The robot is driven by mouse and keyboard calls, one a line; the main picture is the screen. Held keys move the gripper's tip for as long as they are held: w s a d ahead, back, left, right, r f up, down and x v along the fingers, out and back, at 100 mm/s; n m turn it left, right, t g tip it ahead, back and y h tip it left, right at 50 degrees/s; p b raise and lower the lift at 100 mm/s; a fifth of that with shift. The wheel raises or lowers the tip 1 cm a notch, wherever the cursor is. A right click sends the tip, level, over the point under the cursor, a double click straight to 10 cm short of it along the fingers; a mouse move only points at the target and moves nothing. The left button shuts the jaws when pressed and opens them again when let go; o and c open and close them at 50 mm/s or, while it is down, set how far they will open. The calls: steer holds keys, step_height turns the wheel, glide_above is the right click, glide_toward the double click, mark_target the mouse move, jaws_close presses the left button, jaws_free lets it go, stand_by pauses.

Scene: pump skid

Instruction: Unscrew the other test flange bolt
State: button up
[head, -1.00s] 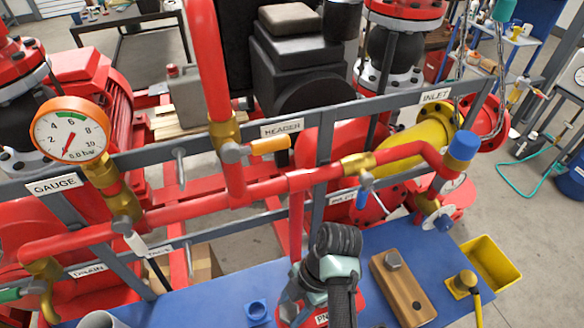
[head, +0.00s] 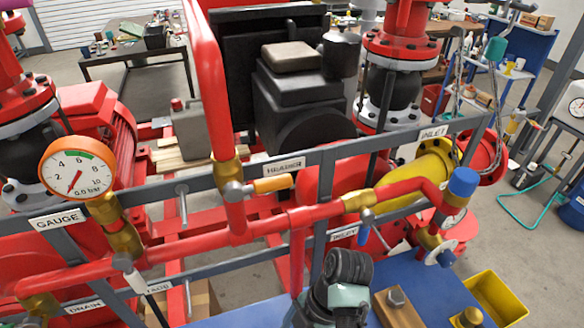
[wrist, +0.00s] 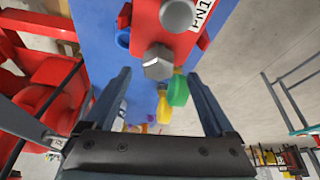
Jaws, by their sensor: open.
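The red test flange (wrist: 180,38), with a white label reading "PN1" at the edge, shows at the top of the wrist view. A grey hex bolt head (wrist: 157,66) stands at its near edge. A round grey part (wrist: 177,14) is farther up on the flange; I cannot tell what it is. My gripper (wrist: 160,78) is open, its two dark fingers either side of the hex head in the picture. Contact is not visible. In the head view my dark wrist fills the bottom middle, and the flange is hidden or out of frame there.
A wooden block (head: 402,318) with a bolt (head: 396,298) in it lies on the blue bench (head: 385,268). A yellow bin (head: 497,298) stands to its right. Red pipework (head: 270,228) and the grey rail (head: 345,148) run behind my arm.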

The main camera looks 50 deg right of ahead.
steer(key=p+v, duration=0.8)
steer(key=v, duration=0.1)
steer(key=shift+r, duration=0.35)
stand_by(0.6)
